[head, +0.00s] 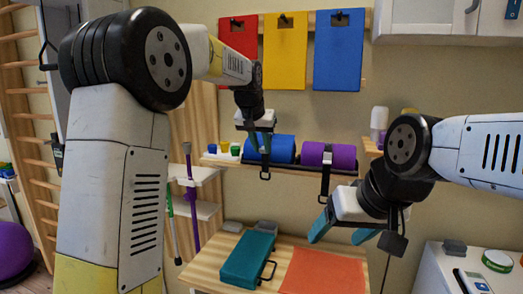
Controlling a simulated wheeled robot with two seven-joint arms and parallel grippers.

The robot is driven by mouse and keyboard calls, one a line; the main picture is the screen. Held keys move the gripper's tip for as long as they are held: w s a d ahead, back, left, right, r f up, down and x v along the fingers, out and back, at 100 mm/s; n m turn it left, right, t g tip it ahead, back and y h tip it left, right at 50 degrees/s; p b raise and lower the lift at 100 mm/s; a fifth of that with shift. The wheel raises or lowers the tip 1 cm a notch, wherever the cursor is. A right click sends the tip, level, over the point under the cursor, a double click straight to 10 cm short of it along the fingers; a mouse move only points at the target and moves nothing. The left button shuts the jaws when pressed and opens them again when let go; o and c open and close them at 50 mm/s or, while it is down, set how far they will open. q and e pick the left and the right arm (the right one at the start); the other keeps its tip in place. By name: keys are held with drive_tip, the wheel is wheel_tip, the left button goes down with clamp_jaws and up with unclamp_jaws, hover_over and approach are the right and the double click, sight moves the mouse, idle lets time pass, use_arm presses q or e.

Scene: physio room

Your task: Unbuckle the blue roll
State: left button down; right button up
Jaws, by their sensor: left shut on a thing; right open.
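The blue roll (284,149) lies on a wall shelf (225,159). A black strap (265,163) crosses its left part, and a dark buckle loop (265,176) hangs below the shelf edge. My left gripper (259,146) is in front of the roll's left end, its teal fingers pointing down and shut at the upper part of the strap. The fingers hide part of the strap and roll. My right gripper (343,232) is open and empty, lower right of the roll, above the orange mat.
A purple roll (343,157) with its own black strap lies right of the blue one. Below is a wooden table with a teal block (246,258) and an orange mat (324,271). Red, yellow and blue clipboards (338,50) hang above. A white cabinet (432,275) stands at right.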

use_arm(q)
drive_tip(key=shift+w+d+r+g+y, duration=0.15)
drive_tip(key=shift+g+y, duration=0.1)
drive_tip(key=shift+g, duration=0.4)
drive_tip(key=shift+w+a+r+g+y, duration=0.1)
drive_tip(key=shift+w+r+g+y, duration=0.1)
drive_tip(key=shift+g, duration=0.5)
drive_tip(key=shift+w+d+r+g+y, duration=0.1)
drive_tip(key=shift+g+y, duration=0.15)
drive_tip(key=shift+g, duration=0.4)
drive_tip(key=c, duration=1.2)
unclamp_jaws()
drive_tip(key=shift+r, duration=0.1)
drive_tip(key=shift+r, duration=0.1)
